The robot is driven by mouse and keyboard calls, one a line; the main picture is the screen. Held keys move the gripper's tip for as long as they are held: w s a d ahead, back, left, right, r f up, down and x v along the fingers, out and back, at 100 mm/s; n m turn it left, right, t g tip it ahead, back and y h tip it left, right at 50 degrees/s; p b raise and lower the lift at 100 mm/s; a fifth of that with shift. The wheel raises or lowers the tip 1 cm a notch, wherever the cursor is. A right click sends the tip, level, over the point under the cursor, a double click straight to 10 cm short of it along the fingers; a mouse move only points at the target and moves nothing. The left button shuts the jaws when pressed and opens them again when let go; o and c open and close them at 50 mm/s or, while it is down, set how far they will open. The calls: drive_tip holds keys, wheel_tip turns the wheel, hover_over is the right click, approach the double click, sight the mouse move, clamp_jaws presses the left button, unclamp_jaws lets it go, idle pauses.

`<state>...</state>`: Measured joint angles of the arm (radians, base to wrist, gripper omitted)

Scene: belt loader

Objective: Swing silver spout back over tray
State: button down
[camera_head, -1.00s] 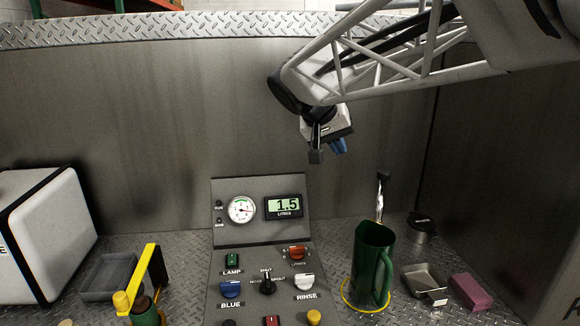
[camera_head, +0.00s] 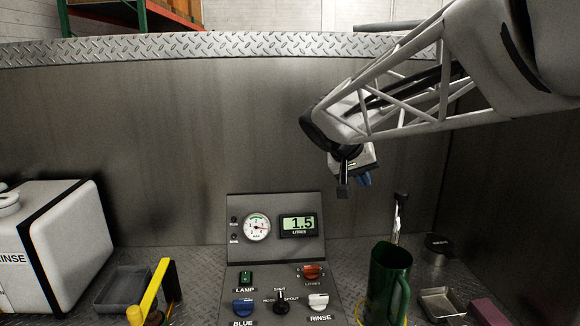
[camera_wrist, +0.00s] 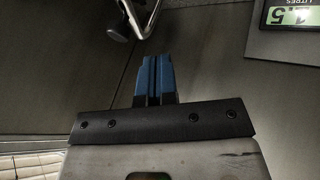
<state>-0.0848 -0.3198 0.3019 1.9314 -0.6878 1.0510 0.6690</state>
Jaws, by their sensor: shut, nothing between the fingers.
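The silver spout (camera_head: 397,222) is a slim bright tube with a black top, standing behind the green jug (camera_head: 388,283). In the wrist view a silver bent tube (camera_wrist: 143,14) with a black knob shows just beyond my fingertips. My gripper (camera_head: 365,181) has blue fingers, which are shut and empty. It hangs in the air above and left of the spout, apart from it. The wrist view shows the two fingers (camera_wrist: 153,62) side by side. A small metal tray (camera_head: 455,318) lies right of the jug; a grey tray (camera_head: 118,288) lies far left.
The control panel (camera_head: 275,262) with gauge, display reading 1.5 and several knobs stands in the middle. A yellow lever (camera_head: 152,288) is left of it. A white rinse box (camera_head: 60,245) is far left. A pink block (camera_head: 487,312) and dark round container (camera_head: 437,245) are at right.

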sight(403, 196)
drive_tip(key=d+f, duration=0.4)
drive_tip(key=d, duration=0.2)
drive_tip(key=shift+w+d, duration=0.3)
drive_tip(key=shift+w, duration=0.1)
drive_tip(key=shift+s+d+n, duration=0.35)
drive_tip(key=shift+d+n, duration=0.05)
idle(0.5)
drive_tip(key=shift+s+d+n+t+y, duration=0.25)
drive_tip(key=shift+s+d+n+t, duration=0.15)
drive_tip(key=shift+d+n, duration=0.15)
drive_tip(key=shift+s+d+n+t+y, duration=0.25)
drive_tip(key=shift+s+d+n+t, duration=0.15)
drive_tip(key=shift+d+n, duration=0.15)
drive_tip(key=s+d+n+t+y, duration=0.1)
drive_tip(key=d+n, duration=0.2)
drive_tip(key=d, duration=0.5)
drive_tip(key=shift+d+y, duration=0.4)
drive_tip(key=shift+d, duration=0.2)
